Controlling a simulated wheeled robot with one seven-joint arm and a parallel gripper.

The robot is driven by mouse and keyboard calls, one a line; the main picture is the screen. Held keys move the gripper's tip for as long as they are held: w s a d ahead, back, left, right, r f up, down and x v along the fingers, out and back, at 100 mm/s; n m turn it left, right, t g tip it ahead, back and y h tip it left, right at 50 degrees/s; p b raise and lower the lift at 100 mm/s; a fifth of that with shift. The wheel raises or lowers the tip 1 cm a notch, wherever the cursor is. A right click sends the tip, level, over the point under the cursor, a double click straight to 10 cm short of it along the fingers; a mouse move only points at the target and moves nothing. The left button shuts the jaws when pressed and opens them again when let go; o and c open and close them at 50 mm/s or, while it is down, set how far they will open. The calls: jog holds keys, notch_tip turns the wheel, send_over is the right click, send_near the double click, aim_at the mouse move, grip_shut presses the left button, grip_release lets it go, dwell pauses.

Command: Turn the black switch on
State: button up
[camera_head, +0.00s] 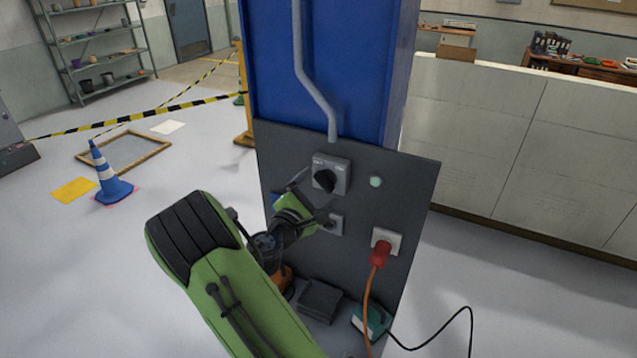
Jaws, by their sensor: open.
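The black switch (325,180) is a round knob on a light grey square plate (344,178), mounted high on a dark grey panel. Lettering at the plate's top corners is too small to read surely. My gripper (311,198), on the green arm, is just below and left of the knob in the picture. Its jaws are open, with one finger near the plate's left edge and the other lower right. I see nothing between them. Whether a finger touches the plate or panel I cannot tell. My gripper partly covers a small grey socket plate (337,225) below the switch.
A pale green round button (376,182) is right of the switch. A red plug (379,253) with an orange cable sits in a white socket below. A dark box (319,301) and a teal device (371,321) lie at the panel's foot. A blue-and-white cone (109,176) stands left.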

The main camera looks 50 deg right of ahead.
jog(key=shift+x, duration=0.8)
jog(key=shift+c, duration=0.4)
jog(key=c, duration=1)
